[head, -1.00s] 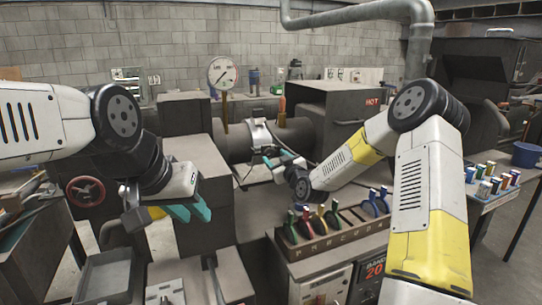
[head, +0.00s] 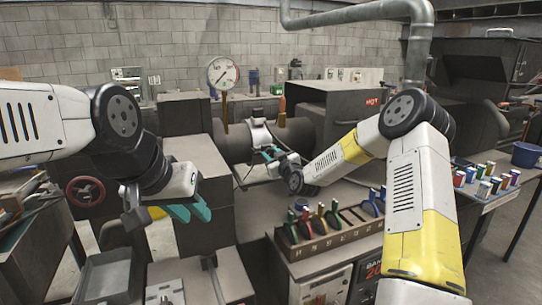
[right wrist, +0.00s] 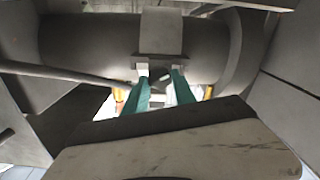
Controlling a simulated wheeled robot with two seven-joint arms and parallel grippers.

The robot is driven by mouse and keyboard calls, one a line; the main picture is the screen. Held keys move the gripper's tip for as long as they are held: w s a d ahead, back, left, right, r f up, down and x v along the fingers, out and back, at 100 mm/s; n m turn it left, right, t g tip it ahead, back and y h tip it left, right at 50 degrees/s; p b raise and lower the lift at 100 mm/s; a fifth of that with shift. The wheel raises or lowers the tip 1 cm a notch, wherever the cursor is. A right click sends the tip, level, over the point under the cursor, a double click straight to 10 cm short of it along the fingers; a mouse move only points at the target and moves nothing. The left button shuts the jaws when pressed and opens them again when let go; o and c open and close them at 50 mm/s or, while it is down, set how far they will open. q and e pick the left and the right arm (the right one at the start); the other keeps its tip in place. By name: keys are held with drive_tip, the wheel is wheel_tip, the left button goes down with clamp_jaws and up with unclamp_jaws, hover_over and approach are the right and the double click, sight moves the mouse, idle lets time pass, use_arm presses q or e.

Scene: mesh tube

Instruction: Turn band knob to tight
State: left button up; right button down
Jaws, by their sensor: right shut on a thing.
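A pale metal band (head: 259,134) wraps the dark horizontal tube (head: 237,146) at the back middle. In the right wrist view the band (right wrist: 161,32) runs down the tube to a small knob piece (right wrist: 162,78) at its lower edge. My right gripper (head: 268,153) is at the band's front; in the right wrist view its teal fingers (right wrist: 160,76) are closed in on the band knob. The knob is small and partly hidden by the fingers, so its turn cannot be read. My left gripper (head: 190,212) hangs empty at the left, fingers apart, far from the band.
A round dial gauge (head: 223,73) stands behind the tube. A dark box marked HOT (head: 335,99) is at the tube's right. A rack of coloured-handled tools (head: 325,232) sits below my right arm. A dark block (head: 198,160) stands between my left gripper and the tube.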

drive_tip(key=shift+m, duration=0.3)
drive_tip(key=shift+d+m, duration=0.1)
drive_tip(key=shift+m, duration=2.6)
drive_tip(key=c, duration=1)
unclamp_jaws()
drive_tip(key=shift+c, duration=0.2)
drive_tip(key=v, duration=0.7)
drive_tip(key=shift+s, duration=0.35)
drive_tip(key=shift+d, duration=0.1)
